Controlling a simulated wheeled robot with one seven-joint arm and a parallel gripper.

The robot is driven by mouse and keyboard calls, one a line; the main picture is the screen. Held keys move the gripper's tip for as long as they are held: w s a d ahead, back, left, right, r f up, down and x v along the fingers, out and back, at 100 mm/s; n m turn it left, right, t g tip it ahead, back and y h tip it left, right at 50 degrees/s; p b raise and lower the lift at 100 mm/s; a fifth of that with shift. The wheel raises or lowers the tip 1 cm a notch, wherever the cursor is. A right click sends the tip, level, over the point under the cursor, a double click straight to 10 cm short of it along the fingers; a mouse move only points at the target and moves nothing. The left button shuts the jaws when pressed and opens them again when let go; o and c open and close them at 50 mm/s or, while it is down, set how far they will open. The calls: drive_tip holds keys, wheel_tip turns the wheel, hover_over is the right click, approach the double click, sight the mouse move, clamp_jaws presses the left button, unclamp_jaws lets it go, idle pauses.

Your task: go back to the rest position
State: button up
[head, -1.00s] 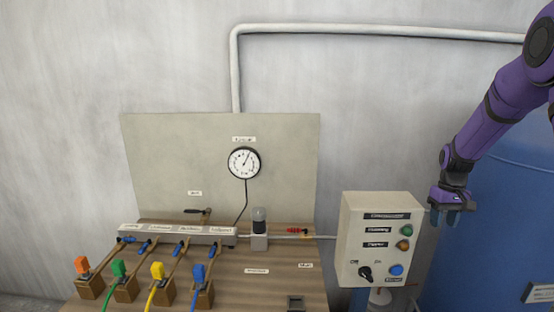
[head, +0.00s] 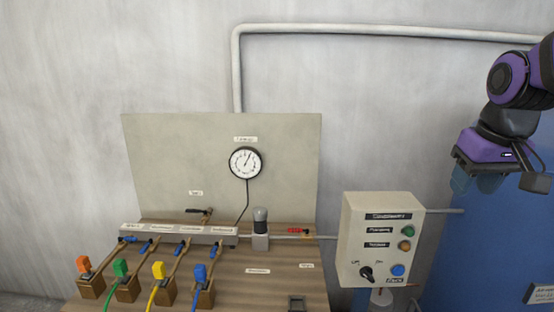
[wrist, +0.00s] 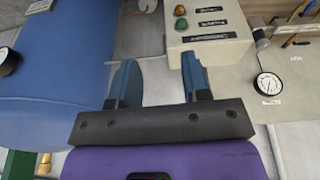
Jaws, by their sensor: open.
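My gripper (head: 476,182) is at the right of the head view, raised in front of the blue tank and to the right of the control box. It points down. In the wrist view my gripper (wrist: 157,84) shows two blue fingers spread apart with nothing between them. My gripper touches nothing that I can see.
A control box (head: 380,215) with a knob and several buttons stands left of my gripper. A blue tank (head: 490,250) is behind it. A wooden bench (head: 240,275) with several coloured plugs and a gauge (head: 245,162) on a panel is at the left. A pipe (head: 380,29) runs above.

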drive_tip(key=s+a+t, duration=0.2)
drive_tip(key=s+a, duration=0.1)
drive_tip(key=s, duration=1)
drive_tip(key=shift+a+r, duration=0.2)
